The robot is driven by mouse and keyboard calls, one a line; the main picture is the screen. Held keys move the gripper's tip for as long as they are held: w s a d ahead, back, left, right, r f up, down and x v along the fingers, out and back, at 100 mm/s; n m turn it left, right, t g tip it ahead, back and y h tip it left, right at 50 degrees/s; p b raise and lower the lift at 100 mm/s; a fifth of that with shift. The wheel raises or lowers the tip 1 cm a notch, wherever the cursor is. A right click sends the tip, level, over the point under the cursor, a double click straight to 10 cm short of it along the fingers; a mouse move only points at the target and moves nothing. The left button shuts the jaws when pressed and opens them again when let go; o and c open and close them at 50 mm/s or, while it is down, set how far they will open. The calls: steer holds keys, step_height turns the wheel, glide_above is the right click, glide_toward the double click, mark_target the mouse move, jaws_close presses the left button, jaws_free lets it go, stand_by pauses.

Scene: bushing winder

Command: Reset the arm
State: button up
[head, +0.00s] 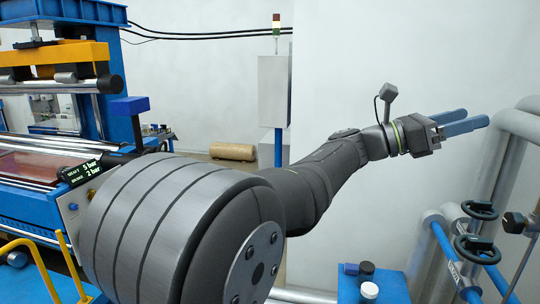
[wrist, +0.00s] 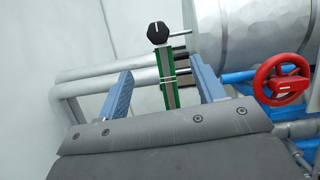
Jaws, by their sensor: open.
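My gripper (head: 460,122) is at the upper right in the head view, at the end of my outstretched arm. Its two blue fingers point right, toward the grey pipes, with the white wall behind. In the wrist view my gripper (wrist: 168,92) shows its blue fingers spread wide apart. It is open, and nothing is held between the fingers. A green post with a black knob (wrist: 158,34) shows behind the gap between the fingers; I cannot tell its distance.
Grey pipes (head: 505,150) and black handwheels (head: 474,246) stand at the right. A red handwheel (wrist: 282,78) and a large silver cylinder (wrist: 250,35) show in the wrist view. A blue box (head: 390,288) bears small caps.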

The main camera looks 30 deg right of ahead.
steer(key=shift+w+a+r+m+t+y, duration=0.15)
steer(key=shift+r+m+t+y, duration=0.3)
steer(key=shift+r+m, duration=0.5)
steer(key=shift+w+d+r+m+t+y, duration=0.1)
steer(key=shift+w+r+m+t+y, duration=0.2)
steer(key=shift+r+m+y, duration=0.45)
steer(key=shift+w+a+r+m+t+y, duration=0.15)
steer(key=shift+r+m+t+y, duration=0.25)
steer(key=shift+r+m, duration=0.7)
steer(key=shift+o, duration=0.5)
steer(key=shift+d, duration=0.1)
steer(key=o, duration=0.7)
steer(key=shift+o, duration=0.2)
steer(key=w+a+f+n, duration=0.2)
steer(key=f, duration=0.7)
steer(key=w+a+f+n, duration=0.1)
steer(key=w+a+f, duration=0.2)
steer(key=f, duration=0.5)
steer(key=w+a+f+n, duration=0.2)
steer(key=f, duration=0.7)
steer(key=x, duration=0.9)
steer(key=shift+s+d, duration=0.25)
steer(key=shift+d, duration=0.1)
